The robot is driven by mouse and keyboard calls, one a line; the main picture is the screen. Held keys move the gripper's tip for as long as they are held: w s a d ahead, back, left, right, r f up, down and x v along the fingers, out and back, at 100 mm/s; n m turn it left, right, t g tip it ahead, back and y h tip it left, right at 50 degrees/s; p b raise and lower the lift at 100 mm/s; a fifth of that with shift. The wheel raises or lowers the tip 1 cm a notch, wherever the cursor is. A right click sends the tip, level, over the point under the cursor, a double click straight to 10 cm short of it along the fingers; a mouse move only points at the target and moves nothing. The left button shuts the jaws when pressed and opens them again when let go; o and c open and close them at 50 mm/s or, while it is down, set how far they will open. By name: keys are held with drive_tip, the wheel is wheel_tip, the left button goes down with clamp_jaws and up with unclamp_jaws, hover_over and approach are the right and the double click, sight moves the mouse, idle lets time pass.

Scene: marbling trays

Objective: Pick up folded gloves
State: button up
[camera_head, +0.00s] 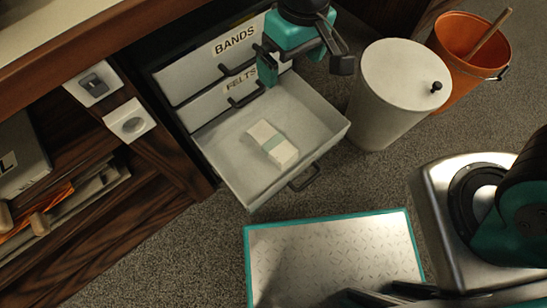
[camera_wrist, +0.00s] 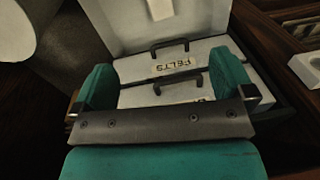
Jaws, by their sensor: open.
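A small off-white folded bundle with a pale green band around it, which looks like the folded gloves (camera_head: 284,153), lies in the pulled-out bottom drawer (camera_head: 235,180). In the wrist view the bundle (camera_wrist: 160,9) shows at the top edge, partly cut off, inside the drawer (camera_wrist: 120,30). My gripper (camera_head: 304,72) is open and empty. It is above the back of the drawer, in front of the drawer fronts, apart from the bundle. In the wrist view its two teal fingers (camera_wrist: 162,68) are spread wide.
Shut drawers marked BANDS (camera_head: 190,75) and FELTS (camera_head: 207,108) sit above the open drawer, with protruding handles. A white lidded bin (camera_head: 385,110) stands close to the right, then an orange bucket (camera_head: 455,60) with a stick. Carpet lies around the drawer's front.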

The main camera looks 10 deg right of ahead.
drive_tip(key=h+b, duration=0.1)
drive_tip(key=b, duration=0.6)
hover_over(274, 142)
wheel_tip(274, 142, down, 16)
drive_tip(key=f+b, duration=0.3)
drive_tip(key=f, duration=0.2)
drive_tip(key=f+b, duration=0.3)
drive_tip(key=f, duration=0.3)
drive_tip(key=shift+w+d+f, duration=0.15)
drive_tip(key=shift+d+f, duration=0.05)
drive_tip(key=f+b, duration=0.4)
drive_tip(key=f, duration=0.1)
drive_tip(key=shift+a+f, duration=0.2)
drive_tip(key=shift+a, duration=0.05)
drive_tip(key=shift+r, duration=0.1)
drive_tip(key=c, duration=1)
